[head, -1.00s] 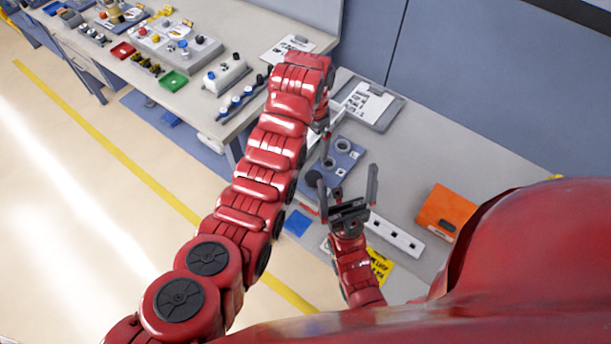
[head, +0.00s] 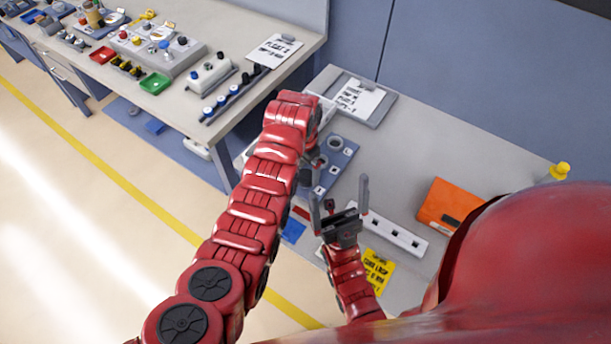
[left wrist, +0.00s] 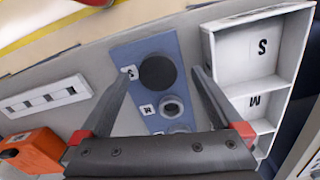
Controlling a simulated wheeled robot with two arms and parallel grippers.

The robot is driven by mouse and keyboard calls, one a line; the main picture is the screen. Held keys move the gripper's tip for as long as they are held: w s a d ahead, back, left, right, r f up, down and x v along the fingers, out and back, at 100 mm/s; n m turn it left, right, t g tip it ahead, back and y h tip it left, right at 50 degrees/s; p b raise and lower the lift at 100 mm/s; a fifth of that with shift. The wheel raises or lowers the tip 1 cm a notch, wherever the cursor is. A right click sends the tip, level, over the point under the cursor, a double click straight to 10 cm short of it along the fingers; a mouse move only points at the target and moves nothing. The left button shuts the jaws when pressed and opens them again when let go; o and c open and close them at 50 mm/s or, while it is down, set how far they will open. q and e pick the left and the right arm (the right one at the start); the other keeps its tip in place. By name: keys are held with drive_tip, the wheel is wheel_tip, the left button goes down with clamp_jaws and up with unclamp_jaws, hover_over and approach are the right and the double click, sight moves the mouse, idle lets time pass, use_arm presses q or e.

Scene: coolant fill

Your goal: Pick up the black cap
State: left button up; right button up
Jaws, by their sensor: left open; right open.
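The black cap (left wrist: 157,72) is a dark round disc on the blue board (left wrist: 125,57), beside the label S, in the left wrist view. My left gripper (left wrist: 165,70) is open, its two fingers to either side of the cap in that view; I cannot tell how far above it they are. In the head view the blue board (head: 340,160) lies on the bench, and my left arm and gripper (head: 311,165) hide the cap there. My right gripper (head: 340,190) is open and empty, just in front of the board.
Two grey rings, one of them a ring by M (left wrist: 170,107), sit on the board. A white tray (left wrist: 283,88) with labelled compartments stands beside it. A white strip with square holes (head: 395,233), an orange box (head: 450,205) and a clipboard (head: 362,100) lie on the bench.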

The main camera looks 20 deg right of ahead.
sight(304, 176)
use_arm(q)
drive_tip(key=shift+s+f+p, duration=0.2)
drive_tip(key=shift+f+p, duration=0.3)
drive_tip(key=shift+f, duration=1.3)
drive_tip(key=c, duration=1.4)
drive_tip(key=shift+d+r, duration=0.1)
drive_tip(key=shift+r, duration=0.1)
